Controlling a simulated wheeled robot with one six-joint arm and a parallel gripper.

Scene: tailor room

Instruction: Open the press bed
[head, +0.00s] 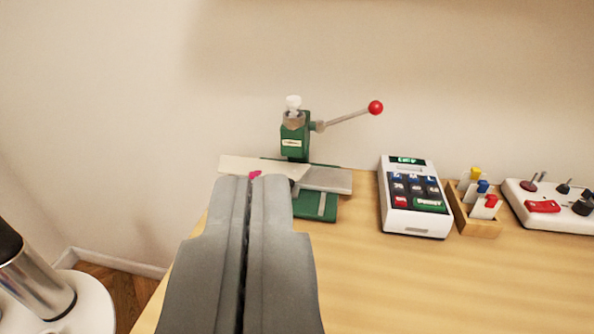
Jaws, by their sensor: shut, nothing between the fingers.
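The press is a small green machine (295,140) at the back left of the wooden table. A lever with a red ball (375,107) points up and right from it, and a white knob (293,102) tops it. A grey plate (327,179) sticks out to the right above the green base (319,207), and a pale flat plate (238,164) reaches out to the left. My gripper (249,180) is shut, its tips in front of the pale plate in the picture. A small pink spot (255,175) shows at the tips. Contact cannot be told.
A white keypad device (412,222) stands right of the press. Beside it are a wooden holder (478,225) with coloured pieces and a white control box (556,216) with a red switch. The table front (430,290) is clear. A wall stands behind.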

